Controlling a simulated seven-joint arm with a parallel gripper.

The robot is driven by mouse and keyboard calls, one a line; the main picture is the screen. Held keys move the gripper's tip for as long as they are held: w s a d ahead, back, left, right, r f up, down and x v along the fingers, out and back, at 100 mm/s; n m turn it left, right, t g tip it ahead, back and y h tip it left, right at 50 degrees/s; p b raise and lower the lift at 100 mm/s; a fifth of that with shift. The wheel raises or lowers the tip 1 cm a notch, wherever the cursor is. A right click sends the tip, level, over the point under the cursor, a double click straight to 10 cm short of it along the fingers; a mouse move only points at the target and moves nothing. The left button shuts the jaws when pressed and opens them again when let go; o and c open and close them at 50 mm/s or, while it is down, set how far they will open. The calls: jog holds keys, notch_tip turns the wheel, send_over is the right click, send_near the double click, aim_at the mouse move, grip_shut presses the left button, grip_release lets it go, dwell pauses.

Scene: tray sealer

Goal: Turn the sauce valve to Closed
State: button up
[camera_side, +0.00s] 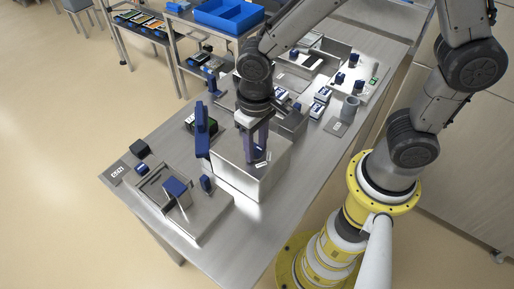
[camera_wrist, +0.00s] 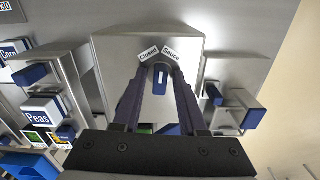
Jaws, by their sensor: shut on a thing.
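The sauce valve is a small blue handle (camera_wrist: 160,79) with a pale mark on it, on the steel box (camera_wrist: 118,58). Two tilted labels sit just beyond it in the wrist view, "Closed" (camera_wrist: 148,53) on the left and "Sauce" (camera_wrist: 172,53) on the right. The handle lies roughly straight between my fingers, its far end toward the gap between the labels. My gripper (camera_wrist: 161,70) is shut on the handle, a finger on each side. In the side view my gripper (camera_side: 258,152) reaches down to the box (camera_side: 237,178), hiding most of the handle.
A tall blue lever (camera_side: 203,130) stands close left of the box in the side view. A steel tray with a blue block (camera_side: 175,187) lies at the near left. Labelled white boxes, one reading "Peas" (camera_wrist: 42,112), and a grey cup (camera_side: 349,108) stand nearby.

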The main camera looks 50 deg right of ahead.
jog(key=n, duration=0.5)
dwell(0.3)
jog(key=shift+n, duration=1)
jog(key=o, duration=0.7)
jog(key=shift+c, duration=0.2)
jog(key=shift+r, duration=0.15)
jog(key=shift+r, duration=3.35)
jog(key=shift+d, duration=0.1)
